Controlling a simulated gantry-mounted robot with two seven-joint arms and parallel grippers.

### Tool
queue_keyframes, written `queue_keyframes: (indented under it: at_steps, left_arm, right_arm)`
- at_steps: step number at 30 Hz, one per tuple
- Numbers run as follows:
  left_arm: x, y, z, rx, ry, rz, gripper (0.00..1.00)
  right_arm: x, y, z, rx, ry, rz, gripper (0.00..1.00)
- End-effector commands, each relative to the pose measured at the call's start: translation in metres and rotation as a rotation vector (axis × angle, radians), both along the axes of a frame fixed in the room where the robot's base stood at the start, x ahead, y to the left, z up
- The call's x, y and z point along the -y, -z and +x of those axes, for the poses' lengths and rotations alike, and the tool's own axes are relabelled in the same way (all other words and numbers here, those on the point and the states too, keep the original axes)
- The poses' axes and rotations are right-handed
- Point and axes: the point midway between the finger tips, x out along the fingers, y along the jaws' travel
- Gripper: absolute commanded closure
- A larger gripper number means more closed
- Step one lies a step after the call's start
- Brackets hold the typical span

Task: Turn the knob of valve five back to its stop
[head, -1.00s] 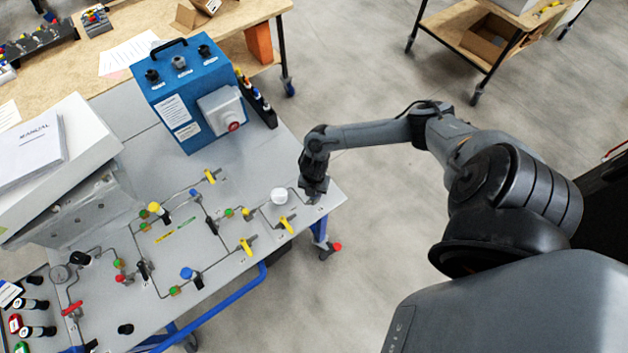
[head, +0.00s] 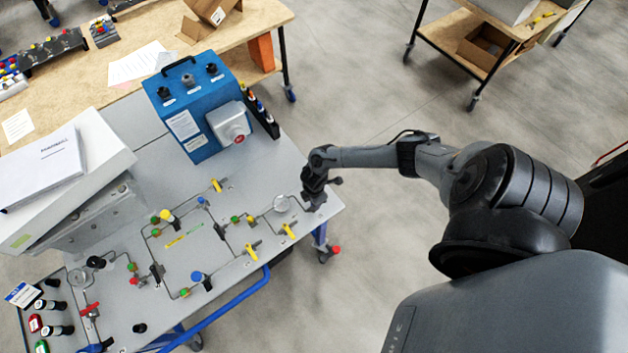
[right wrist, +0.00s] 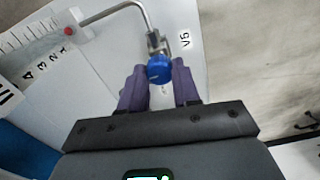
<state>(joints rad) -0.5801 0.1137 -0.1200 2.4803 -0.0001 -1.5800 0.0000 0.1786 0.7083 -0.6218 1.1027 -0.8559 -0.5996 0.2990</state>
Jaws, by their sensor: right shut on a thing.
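The blue knob of valve five (right wrist: 159,69) shows in the right wrist view, at the end of a bent metal tube, beside the label "V5" (right wrist: 184,40). My right gripper (right wrist: 160,82) has its two purple fingers on either side of this knob and is shut on it. In the head view my right gripper (head: 314,196) is at the right corner of the grey panel table (head: 240,185) and hides the knob. My left gripper is not in view.
A printed scale with numbers (right wrist: 45,60) lies left of the valve. A blue box (head: 190,115) stands farther back. The floor right of the table is clear.

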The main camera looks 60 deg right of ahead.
Motion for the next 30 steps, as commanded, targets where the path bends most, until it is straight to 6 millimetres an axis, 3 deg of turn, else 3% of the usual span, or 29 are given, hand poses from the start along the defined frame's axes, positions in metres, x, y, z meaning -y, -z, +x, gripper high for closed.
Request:
queue_keyframes:
  at_steps: [20, 21, 26, 30]
  left_arm:
    - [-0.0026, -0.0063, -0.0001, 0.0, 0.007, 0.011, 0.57]
    - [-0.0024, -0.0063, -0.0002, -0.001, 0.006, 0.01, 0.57]
    - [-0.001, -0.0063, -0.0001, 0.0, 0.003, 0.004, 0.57]
    - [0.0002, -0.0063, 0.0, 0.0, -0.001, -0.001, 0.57]
  right_arm:
    - [-0.0003, -0.0009, 0.0004, 0.0, 0.069, 0.001, 0.99]
    - [-0.0003, -0.001, 0.0004, 0.0, 0.069, 0.001, 0.67]
    - [-0.0002, -0.0008, 0.0004, 0.0, 0.069, 0.001, 0.43]
    - [-0.0002, -0.0005, 0.0003, 0.001, 0.069, 0.001, 0.43]
